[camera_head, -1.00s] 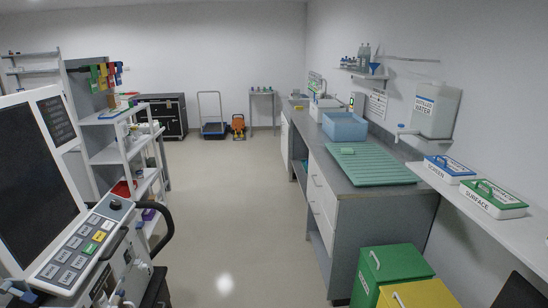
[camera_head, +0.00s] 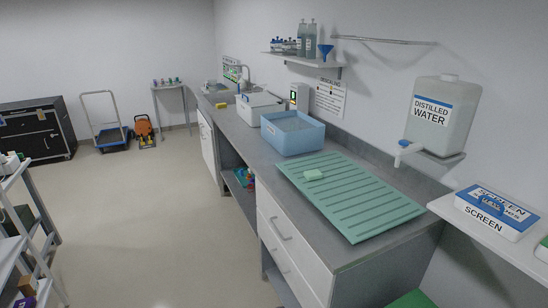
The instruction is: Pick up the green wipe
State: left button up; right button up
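A small pale green folded wipe (camera_head: 313,175) lies on the ribbed green mat (camera_head: 372,216), near the mat's far left part. The mat lies flat on the grey counter (camera_head: 247,137) along the right wall. Neither of my grippers is in view.
A blue basin (camera_head: 292,138) stands on the counter beyond the mat, with a white box (camera_head: 258,107) behind it. A distilled water tank (camera_head: 442,112) is on the wall to the right. A blue-lidded SCREEN box (camera_head: 494,213) sits on the right shelf. The floor left of the counter is clear.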

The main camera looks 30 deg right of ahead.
aim_at(313, 175)
jog(key=i, duration=1.05)
jog(key=i+z, duration=0.1)
jog(key=i, duration=0.9)
jog(key=i+j, duration=0.15)
jog(key=i, duration=0.9)
jog(key=i+z, duration=0.1)
jog(key=z, duration=0.3)
jog(key=i+z, duration=0.1)
jog(key=z, duration=0.3)
jog(key=i+z, duration=0.1)
jog(key=z, duration=0.3)
